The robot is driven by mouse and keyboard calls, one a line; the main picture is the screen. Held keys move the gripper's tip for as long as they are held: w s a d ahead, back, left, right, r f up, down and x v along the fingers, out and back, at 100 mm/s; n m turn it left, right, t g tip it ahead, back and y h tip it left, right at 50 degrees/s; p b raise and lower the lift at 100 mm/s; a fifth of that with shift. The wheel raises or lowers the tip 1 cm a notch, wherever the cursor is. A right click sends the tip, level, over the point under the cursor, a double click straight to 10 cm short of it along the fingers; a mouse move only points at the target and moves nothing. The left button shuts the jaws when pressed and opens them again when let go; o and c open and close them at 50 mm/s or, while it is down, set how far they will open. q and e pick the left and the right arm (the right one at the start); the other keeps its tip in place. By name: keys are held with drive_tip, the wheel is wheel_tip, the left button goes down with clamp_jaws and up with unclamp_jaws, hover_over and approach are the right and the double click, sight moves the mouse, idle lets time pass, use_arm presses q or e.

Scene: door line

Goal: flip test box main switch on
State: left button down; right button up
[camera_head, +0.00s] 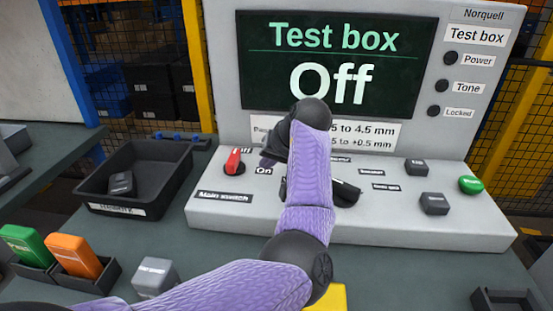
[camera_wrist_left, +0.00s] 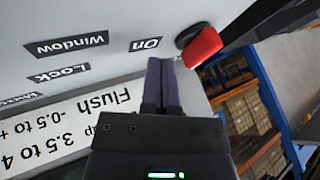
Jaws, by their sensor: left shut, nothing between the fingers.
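The test box (camera_head: 375,215) is a light grey console with a screen (camera_head: 335,62) that reads "Test box Off". Its main switch is a red lever (camera_head: 233,161) on a dark round base at the console's left, above the "Main switch" label. The lever points up toward the partly hidden "Off" label; "On" stands to its right. My left gripper (camera_head: 267,161) is shut and empty, just right of the lever. In the left wrist view the closed fingertips (camera_wrist_left: 161,62) are near the "On" label, beside the red lever (camera_wrist_left: 203,47); contact cannot be told. My right gripper is not in view.
A black tray (camera_head: 150,160) with a dark block stands left of the console. Green and orange pieces (camera_head: 75,255) sit in black holders at front left, near a grey block (camera_head: 155,275). More dark buttons and a green one (camera_head: 471,185) are on the console's right.

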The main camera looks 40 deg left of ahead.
sight(240, 170)
use_arm(q)
drive_tip(key=shift+b+x, duration=0.35)
drive_tip(key=shift+x, duration=0.9)
drive_tip(key=a, duration=0.1)
drive_tip(key=s+a, duration=0.1)
drive_tip(key=shift+s+a+b, duration=0.3)
drive_tip(key=shift+a+b, duration=0.05)
drive_tip(key=shift+a, duration=0.05)
drive_tip(key=shift+s+a, duration=0.15)
drive_tip(key=shift+a, duration=0.15)
drive_tip(key=shift+r, duration=0.15)
